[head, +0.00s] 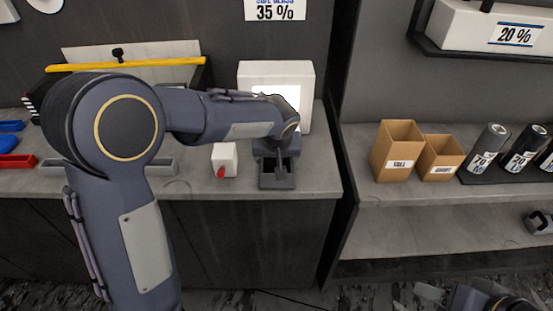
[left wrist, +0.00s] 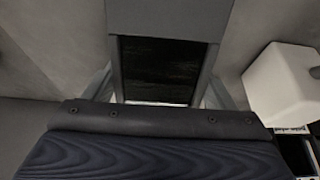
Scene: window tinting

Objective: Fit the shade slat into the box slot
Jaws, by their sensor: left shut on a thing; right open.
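My left arm reaches across the counter, and its gripper (head: 277,160) points down at a dark grey box (head: 277,184) near the counter's right end. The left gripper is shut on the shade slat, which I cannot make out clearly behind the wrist. In the left wrist view the grey box frame (left wrist: 170,18) surrounds a dark opening, with the light gripper fingers (left wrist: 160,92) at its near end. I cannot tell whether the slat is inside the slot. My right gripper (head: 430,293) is open at the bottom right, low and away from the box, partly cut off.
A white case (head: 305,80) stands behind. Cardboard boxes (head: 397,152) and film rolls (head: 487,147) fill the right shelf.

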